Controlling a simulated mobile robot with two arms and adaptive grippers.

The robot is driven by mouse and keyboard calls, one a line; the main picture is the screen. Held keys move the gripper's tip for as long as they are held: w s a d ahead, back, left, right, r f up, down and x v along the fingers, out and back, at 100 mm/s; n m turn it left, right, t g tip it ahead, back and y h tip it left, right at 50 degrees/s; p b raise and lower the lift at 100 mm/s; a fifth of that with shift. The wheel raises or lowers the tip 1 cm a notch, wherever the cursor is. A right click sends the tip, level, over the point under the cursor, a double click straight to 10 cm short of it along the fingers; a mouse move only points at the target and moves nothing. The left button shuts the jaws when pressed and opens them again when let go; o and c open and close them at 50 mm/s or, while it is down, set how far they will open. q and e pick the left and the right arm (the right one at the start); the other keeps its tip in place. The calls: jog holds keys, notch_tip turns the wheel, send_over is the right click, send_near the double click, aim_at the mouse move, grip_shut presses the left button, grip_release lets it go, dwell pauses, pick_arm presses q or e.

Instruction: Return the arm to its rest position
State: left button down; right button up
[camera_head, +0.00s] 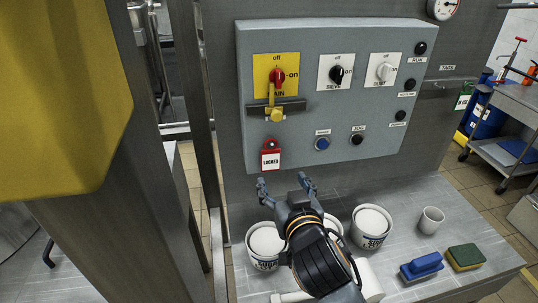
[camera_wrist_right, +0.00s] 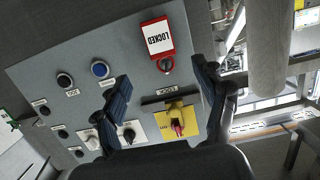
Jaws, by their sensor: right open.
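My right gripper (camera_head: 287,186) is open and empty in the head view, just below the control panel (camera_head: 350,140) and above the steel bench. Its two fingers also show in the right wrist view (camera_wrist_right: 165,95), spread apart with nothing between them. A red padlock with a "LOCKED" label (camera_head: 271,160) hangs under the yellow main switch plate (camera_head: 290,66), a little above the fingertips and apart from them. In the right wrist view the padlock (camera_wrist_right: 157,42) shows upside down beyond the fingers. My left gripper is not in view.
White tubs (camera_head: 266,240) (camera_head: 371,225) stand on the bench beside my right arm; another is partly hidden behind it. A steel post (camera_head: 105,200) stands at the left.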

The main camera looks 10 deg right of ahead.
jog(key=s+d+f+n+g, duration=0.1)
jog(key=s+d+f+g, duration=0.25)
jog(key=s+f, duration=0.5)
jog(key=s+d+f+g, duration=0.2)
jog(key=s+f+g, duration=0.3)
jog(key=s+f, duration=0.35)
jog(key=s+d+f+n+g, duration=0.15)
jog(key=s+f+g, duration=0.25)
jog(key=s+f, duration=0.45)
notch_tip(320, 180, down, 27)
jog(key=g+b, duration=0.1)
jog(key=b, duration=0.1)
jog(key=s+d+f+g+b, duration=0.1)
jog(key=s+d+f+b, duration=0.1)
jog(key=s+f, duration=1.6)
jog(key=shift+d+f, duration=0.7)
jog(key=shift+d, duration=0.2)
